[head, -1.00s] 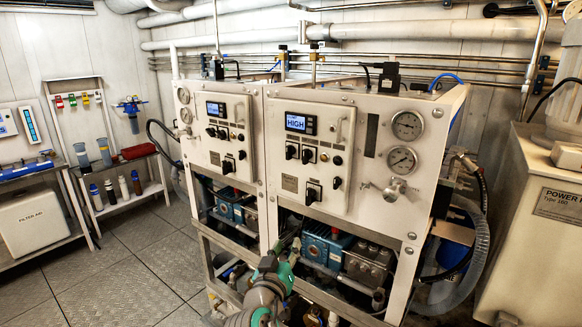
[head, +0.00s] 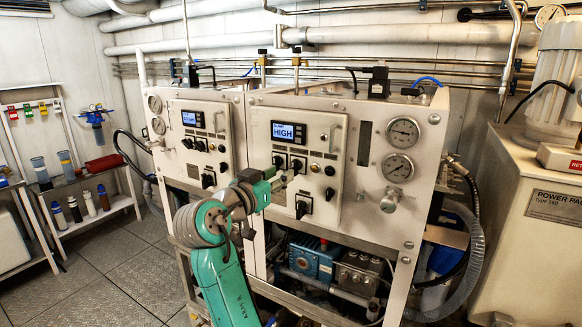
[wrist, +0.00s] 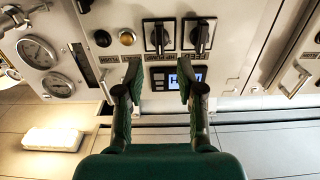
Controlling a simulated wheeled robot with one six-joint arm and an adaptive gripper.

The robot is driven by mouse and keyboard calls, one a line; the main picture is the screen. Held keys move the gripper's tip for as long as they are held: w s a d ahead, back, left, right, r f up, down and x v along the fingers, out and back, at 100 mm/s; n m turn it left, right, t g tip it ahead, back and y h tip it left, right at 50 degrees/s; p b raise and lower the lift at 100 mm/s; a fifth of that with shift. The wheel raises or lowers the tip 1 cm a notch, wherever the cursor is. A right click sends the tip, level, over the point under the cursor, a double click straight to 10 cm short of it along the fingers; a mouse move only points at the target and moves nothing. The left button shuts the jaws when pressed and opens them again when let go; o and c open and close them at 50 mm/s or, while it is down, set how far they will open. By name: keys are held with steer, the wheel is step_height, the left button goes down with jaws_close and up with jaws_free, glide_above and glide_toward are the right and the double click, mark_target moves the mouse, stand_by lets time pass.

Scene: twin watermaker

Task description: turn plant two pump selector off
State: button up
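The right-hand white control panel (head: 315,225) has a lit display (head: 288,132) reading HIGH. Black rotary selectors sit below the display, one at the left (head: 279,161) and one at the right (head: 298,165). A larger black switch (head: 303,208) sits lower. My gripper (head: 287,181) is in front of this panel, near the selectors. The wrist view shows the panel upside down, with the two selectors (wrist: 158,36) (wrist: 198,36) beyond my open, empty gripper (wrist: 160,72).
A similar panel (head: 200,150) is on the unit at the left. Two gauges (head: 403,132) (head: 397,168) and a round valve knob (head: 391,201) sit right of the HIGH panel. Pumps (head: 315,258) and hoses fill the open frame below. Open floor (head: 110,285) lies at the left.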

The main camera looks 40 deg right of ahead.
mark_target(293, 166)
steer(key=x, duration=0.6)
steer(key=shift+w+d, duration=0.1)
steer(key=shift+d, duration=0.25)
jaws_close()
